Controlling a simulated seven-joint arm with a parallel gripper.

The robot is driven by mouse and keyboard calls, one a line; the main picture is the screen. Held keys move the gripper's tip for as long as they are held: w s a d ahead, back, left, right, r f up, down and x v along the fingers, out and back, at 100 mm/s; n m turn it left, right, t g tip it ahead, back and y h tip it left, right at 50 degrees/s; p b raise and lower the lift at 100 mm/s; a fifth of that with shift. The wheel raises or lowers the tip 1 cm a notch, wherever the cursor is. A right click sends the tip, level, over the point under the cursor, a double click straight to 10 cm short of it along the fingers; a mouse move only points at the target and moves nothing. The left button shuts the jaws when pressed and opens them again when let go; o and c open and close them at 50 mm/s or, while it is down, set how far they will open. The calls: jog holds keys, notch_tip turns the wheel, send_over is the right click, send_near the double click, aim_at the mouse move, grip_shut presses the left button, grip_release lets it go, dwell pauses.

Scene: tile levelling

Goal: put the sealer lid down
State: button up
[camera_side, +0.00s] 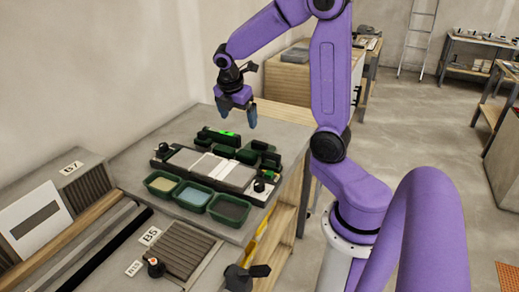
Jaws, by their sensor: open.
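My gripper (236,114) is open, its fingers pointing down above the back of the grey worktop. Nothing shows between its fingers. I cannot tell for sure which piece is the sealer lid. Small dark knobbed parts sit at the fixture's right end (261,186) and left end (162,149).
Green trays hold beige (161,183), blue (194,195) and dark grey (229,209) material. Ribbed panels marked B7 (89,184) and B5 (178,250) lie at the left and front. A dark knob-like part (245,275) shows at the front edge. Air around my gripper is clear.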

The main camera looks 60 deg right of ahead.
send_near(259, 142)
jog(key=f, duration=0.3)
jog(key=shift+w+d+f+n+g+h, duration=0.25)
jog(key=shift+w+n+g+h, duration=0.05)
jog(key=shift+w+n, duration=0.1)
jog(key=shift+s+x, duration=0.15)
jog(key=shift+x, duration=1.2)
jog(key=shift+s+x, duration=0.15)
jog(key=shift+x, duration=1.2)
jog(key=c, duration=1.4)
jog(key=shift+r, duration=0.2)
